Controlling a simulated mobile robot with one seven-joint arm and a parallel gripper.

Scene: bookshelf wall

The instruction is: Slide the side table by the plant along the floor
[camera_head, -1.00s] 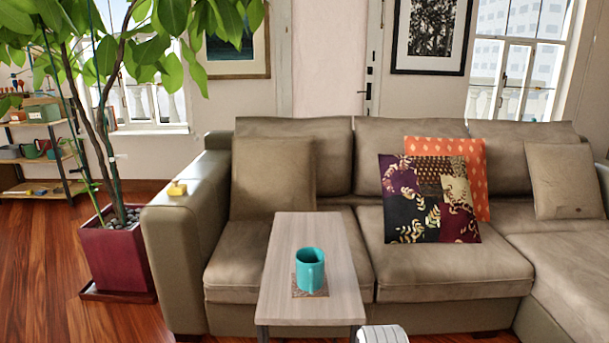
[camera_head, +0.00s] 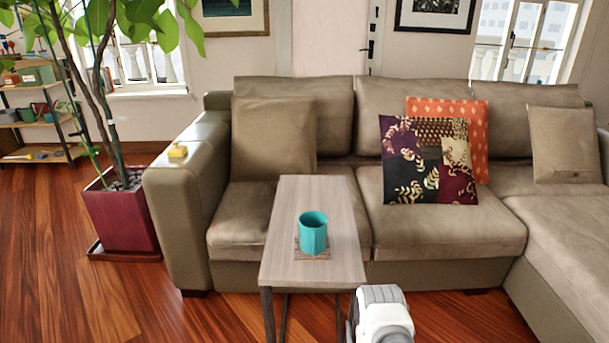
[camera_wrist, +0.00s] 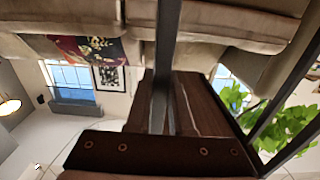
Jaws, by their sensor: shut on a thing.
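The side table (camera_head: 282,235) has a pale wood top and thin dark metal legs. It stands in front of the left part of the sofa, and its far end overlaps the seat in the head view. A turquoise mug (camera_head: 313,232) stands upright on a small patterned coaster (camera_head: 300,253) on the top. In the wrist view, my gripper (camera_wrist: 172,76) is shut on a dark upright bar of the table (camera_wrist: 167,35). My white arm (camera_head: 382,318) shows beside the table's near right corner. The plant (camera_head: 118,150) stands in a dark red pot (camera_head: 120,222) left of the sofa.
The grey-brown sofa (camera_head: 440,235) fills the middle and right, its chaise (camera_head: 575,240) reaching toward me. A shelf (camera_head: 42,125) stands at the far left. Wood floor (camera_head: 90,300) is clear at the front left.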

